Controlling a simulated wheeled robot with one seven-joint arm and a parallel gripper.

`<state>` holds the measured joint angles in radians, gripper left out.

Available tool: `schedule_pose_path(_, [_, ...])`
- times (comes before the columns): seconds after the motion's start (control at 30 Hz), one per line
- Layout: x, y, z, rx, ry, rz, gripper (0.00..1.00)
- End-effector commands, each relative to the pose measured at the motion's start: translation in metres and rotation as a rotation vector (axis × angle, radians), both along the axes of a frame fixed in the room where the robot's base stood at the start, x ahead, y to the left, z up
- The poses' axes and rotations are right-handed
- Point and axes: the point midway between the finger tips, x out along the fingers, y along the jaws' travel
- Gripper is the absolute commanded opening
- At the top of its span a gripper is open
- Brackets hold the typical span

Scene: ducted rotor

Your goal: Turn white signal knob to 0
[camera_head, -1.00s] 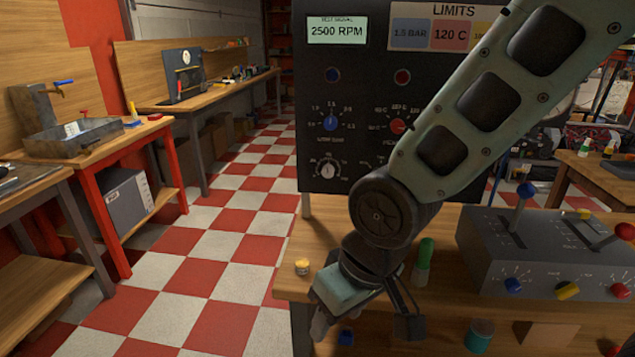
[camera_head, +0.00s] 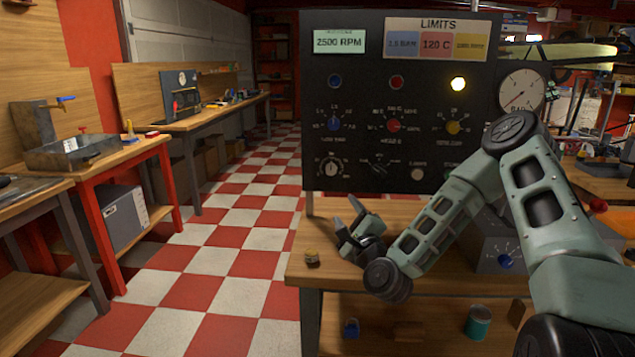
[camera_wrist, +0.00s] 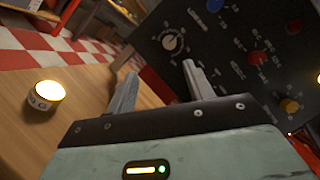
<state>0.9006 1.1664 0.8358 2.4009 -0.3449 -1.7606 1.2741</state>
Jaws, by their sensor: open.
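The white knob (camera_head: 331,169) sits at the lower left of the black control panel, with a dial scale around it; its numbers are too small to read. In the head view its grip looks about upright. It also shows in the wrist view (camera_wrist: 172,43), beyond my fingertips. My gripper (camera_head: 346,212) is open and empty, over the bench top in front of the panel. It is below and a little right of the knob, touching nothing. In the wrist view its two fingers (camera_wrist: 160,73) point up toward the panel, with the knob between their directions.
The panel (camera_head: 415,100) also carries blue (camera_head: 334,123), red (camera_head: 393,125) and yellow (camera_head: 453,127) knobs, a black knob (camera_head: 377,169) and a lit yellow lamp (camera_head: 458,83). A small round item (camera_head: 312,258) stands on the bench left of my gripper. A grey box stands behind my arm.

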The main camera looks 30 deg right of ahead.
Motion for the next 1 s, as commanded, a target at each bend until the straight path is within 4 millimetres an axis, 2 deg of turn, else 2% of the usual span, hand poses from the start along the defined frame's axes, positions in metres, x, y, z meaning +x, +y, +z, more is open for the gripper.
schedule_pose_path(0.03, [-0.003,-0.010,0.000,0.029,-0.023,-0.030,0.52])
schedule_pose_path(0.1, [-0.004,-0.017,0.001,0.050,-0.043,-0.052,0.52])
schedule_pose_path(0.27, [0.009,-0.022,0.006,0.052,-0.051,-0.057,0.52])
schedule_pose_path(0.8, [0.112,-0.049,0.031,0.051,-0.049,-0.056,0.52])
schedule_pose_path(1.0, [0.142,-0.057,0.037,0.050,-0.047,-0.055,0.52])
